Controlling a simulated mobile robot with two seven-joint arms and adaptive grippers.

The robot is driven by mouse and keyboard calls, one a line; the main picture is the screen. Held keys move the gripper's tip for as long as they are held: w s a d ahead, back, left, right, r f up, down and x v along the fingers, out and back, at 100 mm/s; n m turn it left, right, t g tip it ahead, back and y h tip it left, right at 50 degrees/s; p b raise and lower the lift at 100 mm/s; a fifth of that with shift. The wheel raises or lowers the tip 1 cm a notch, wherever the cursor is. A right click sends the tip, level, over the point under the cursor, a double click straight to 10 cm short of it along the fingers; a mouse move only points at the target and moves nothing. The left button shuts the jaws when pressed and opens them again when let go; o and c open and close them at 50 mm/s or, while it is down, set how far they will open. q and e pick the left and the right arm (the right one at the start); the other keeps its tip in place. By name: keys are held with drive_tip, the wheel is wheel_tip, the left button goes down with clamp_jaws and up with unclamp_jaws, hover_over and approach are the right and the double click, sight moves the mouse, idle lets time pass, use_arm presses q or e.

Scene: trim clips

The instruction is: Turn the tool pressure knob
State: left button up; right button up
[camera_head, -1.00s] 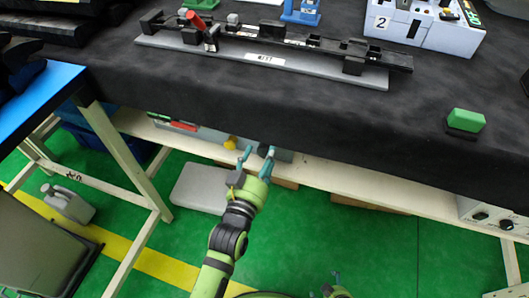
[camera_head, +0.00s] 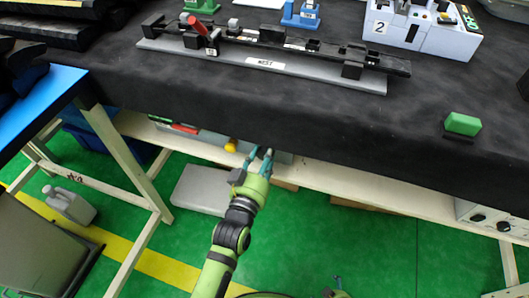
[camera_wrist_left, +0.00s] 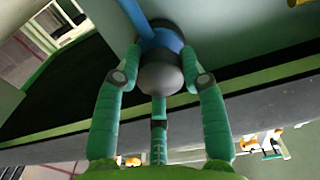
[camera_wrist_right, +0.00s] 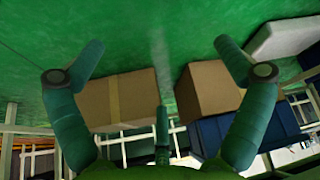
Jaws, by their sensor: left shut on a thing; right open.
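The pressure knob (camera_wrist_left: 160,74) shows in the left wrist view as a round grey cap with a blue collar behind it. My left gripper (camera_wrist_left: 162,62) is shut on it, one finger on each side. In the head view my left gripper (camera_head: 259,156) is at the shelf under the black-covered table; its fingers hide the knob there. My right gripper (camera_wrist_right: 158,48) is open and empty in the right wrist view, above the green floor. Only a small part of it shows at the bottom of the head view.
A yellow knob (camera_head: 231,145) sits left of my left gripper. The black table edge (camera_head: 300,130) overhangs the pale shelf (camera_head: 370,185). A grey box (camera_head: 200,188) lies on the floor below. Cardboard boxes (camera_wrist_right: 118,98) show in the right wrist view.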

use_arm(q)
drive_tip(key=o, duration=1.1)
drive_tip(key=shift+o, duration=0.2)
drive_tip(key=v, duration=1.2)
use_arm(e)
drive_tip(key=shift+s+f, duration=0.25)
drive_tip(key=shift+s, duration=0.35)
